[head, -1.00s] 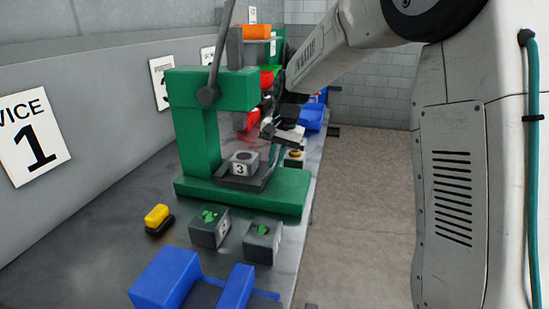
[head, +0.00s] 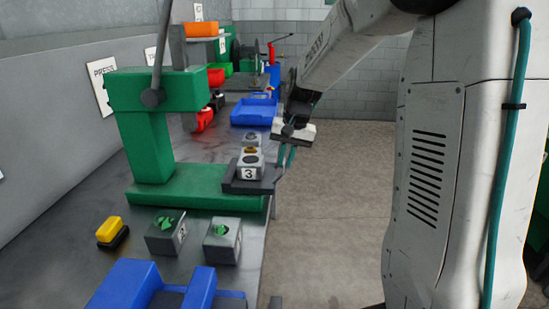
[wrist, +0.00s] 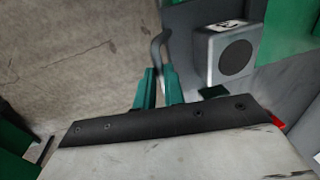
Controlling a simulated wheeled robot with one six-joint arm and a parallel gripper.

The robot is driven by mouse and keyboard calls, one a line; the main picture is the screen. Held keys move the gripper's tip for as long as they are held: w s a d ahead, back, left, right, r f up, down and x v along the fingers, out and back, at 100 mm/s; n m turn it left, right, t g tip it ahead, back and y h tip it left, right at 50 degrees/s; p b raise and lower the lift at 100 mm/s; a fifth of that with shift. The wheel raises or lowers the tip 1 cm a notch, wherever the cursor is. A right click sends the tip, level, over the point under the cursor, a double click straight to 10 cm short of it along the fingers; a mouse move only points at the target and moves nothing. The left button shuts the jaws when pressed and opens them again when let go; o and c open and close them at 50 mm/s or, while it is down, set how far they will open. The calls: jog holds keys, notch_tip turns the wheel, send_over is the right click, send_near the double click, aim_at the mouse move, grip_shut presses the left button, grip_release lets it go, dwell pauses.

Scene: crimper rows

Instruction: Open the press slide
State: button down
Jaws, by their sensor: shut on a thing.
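The green press (head: 160,130) stands on the bench, its long lever (head: 162,40) upright. Its dark slide (head: 245,187) sticks out past the right end of the green base, toward the aisle. A grey block marked 3 (head: 250,172) with a round dark top sits on the slide; it also shows in the wrist view (wrist: 222,55). My gripper (head: 287,158) is at the slide's outer end. In the wrist view its teal fingers (wrist: 158,88) are shut on the slide's grey bent handle (wrist: 160,45). The fingertips' exact contact is partly hidden in the head view.
Two grey blocks with green tops (head: 166,235) (head: 222,240) stand in front of the press. A yellow-and-black button (head: 111,232) is at left, and a blue fixture (head: 150,288) is nearest. Blue, red and orange bins (head: 254,112) stand behind. The aisle floor (head: 325,220) is clear.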

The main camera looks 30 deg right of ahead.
jog(key=shift+d, duration=0.1)
jog(key=c, duration=1.5)
grip_release()
jog(key=r, duration=0.2)
jog(key=d+r, duration=0.1)
jog(key=r, duration=0.2)
jog(key=s+r, duration=0.1)
jog(key=r, duration=0.1)
jog(key=shift+d+r, duration=0.15)
jog(key=shift+r, duration=0.2)
jog(key=s+a+n, duration=0.2)
jog(key=s+a, duration=0.2)
jog(key=s, duration=0.5)
jog(key=s+a+n+h, duration=0.1)
jog(key=s+a, duration=0.3)
jog(key=s, duration=0.6)
jog(key=s+a+f+n, duration=0.1)
jog(key=s+a+n, duration=0.2)
jog(key=s, duration=0.7)
jog(key=shift+a+n+h, duration=0.4)
jog(key=shift+a, duration=0.05)
